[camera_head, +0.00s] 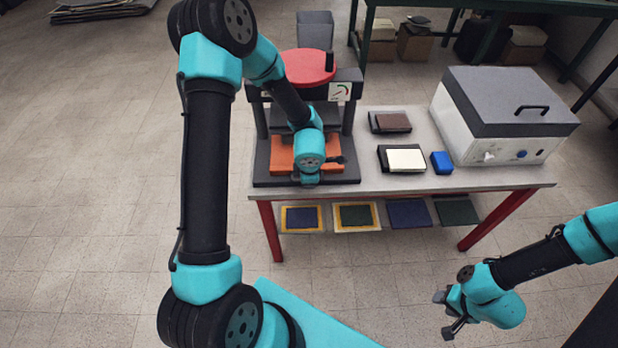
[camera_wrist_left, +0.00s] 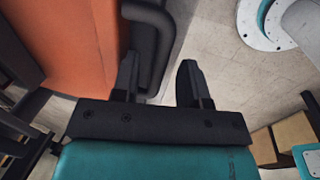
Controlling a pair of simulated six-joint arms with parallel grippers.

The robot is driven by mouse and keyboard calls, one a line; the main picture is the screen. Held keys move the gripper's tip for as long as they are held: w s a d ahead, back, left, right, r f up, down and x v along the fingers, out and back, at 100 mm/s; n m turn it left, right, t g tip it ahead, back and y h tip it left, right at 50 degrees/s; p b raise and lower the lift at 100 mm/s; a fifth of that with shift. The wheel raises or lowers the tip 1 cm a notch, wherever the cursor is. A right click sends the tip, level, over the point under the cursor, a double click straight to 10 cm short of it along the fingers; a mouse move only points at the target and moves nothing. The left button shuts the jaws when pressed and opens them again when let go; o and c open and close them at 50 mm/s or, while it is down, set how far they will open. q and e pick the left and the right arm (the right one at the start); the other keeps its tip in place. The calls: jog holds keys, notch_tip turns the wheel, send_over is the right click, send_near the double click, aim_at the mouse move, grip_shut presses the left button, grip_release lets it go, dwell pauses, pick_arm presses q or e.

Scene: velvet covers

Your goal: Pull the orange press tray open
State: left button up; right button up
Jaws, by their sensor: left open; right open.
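The orange press tray (camera_head: 283,158) sits in the dark press on the table, partly hidden by my left arm. Its orange surface (camera_wrist_left: 75,45) fills the upper left of the left wrist view, with a black bar handle (camera_wrist_left: 160,45) along its edge. My left gripper (camera_wrist_left: 158,80) is open, its fingers pointing toward the handle. The bar shows between the two fingers, closer to the left one; I cannot tell whether they touch. In the head view the left gripper (camera_head: 311,179) is at the tray's front, its fingers mostly hidden. My right gripper (camera_head: 450,313) is open and empty, away from the table.
The press has a red round top (camera_head: 305,66) and a gauge (camera_head: 340,91). Right of it lie a brown book (camera_head: 390,122), a cream book (camera_head: 406,160), a blue block (camera_head: 441,162) and a grey-lidded white box (camera_head: 500,145). Several covers lie on the shelf below. Floor in front is clear.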

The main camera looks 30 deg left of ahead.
pick_arm(q)
grip_shut()
dwell(0.3)
dwell(0.3)
